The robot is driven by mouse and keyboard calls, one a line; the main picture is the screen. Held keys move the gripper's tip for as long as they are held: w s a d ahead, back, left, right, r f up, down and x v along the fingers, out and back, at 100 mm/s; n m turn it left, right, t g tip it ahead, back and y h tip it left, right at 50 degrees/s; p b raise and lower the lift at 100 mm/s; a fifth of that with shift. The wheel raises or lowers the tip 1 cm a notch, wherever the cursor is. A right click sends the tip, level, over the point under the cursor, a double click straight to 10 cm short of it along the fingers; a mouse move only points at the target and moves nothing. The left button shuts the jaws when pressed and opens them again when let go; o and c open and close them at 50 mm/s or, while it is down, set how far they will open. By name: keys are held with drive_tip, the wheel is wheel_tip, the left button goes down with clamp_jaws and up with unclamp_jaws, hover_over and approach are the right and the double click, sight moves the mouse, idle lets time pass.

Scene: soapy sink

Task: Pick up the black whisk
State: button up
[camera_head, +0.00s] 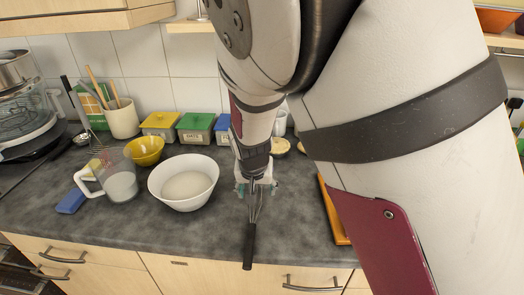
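A whisk with a black handle (249,246) is at the front of the grey worktop. Its handle points toward me and reaches the front edge in the picture, and its wire end (257,208) points away, under my gripper. My gripper (255,188) points down at the wire end, with a finger to each side. Whether the fingers touch the wires, and whether the whisk lies on the worktop or is held, I cannot tell. Another wire utensil with a dark handle (67,85) leans at the far left, by a clear measuring jug (121,184).
A white bowl (163,196) stands left of my gripper, with a yellow bowl (145,150) behind it. Yellow, green and blue boxes (196,127) line the back wall. An orange board (333,215) lies to the right. The worktop (292,225) between whisk and board is clear.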

drive_tip(key=x, duration=0.4)
drive_tip(key=shift+w+a+f, duration=0.15)
drive_tip(key=shift+a+f, duration=0.05)
drive_tip(key=shift+a, duration=0.05)
drive_tip(key=c, duration=1.4)
drive_tip(key=shift+r, duration=0.1)
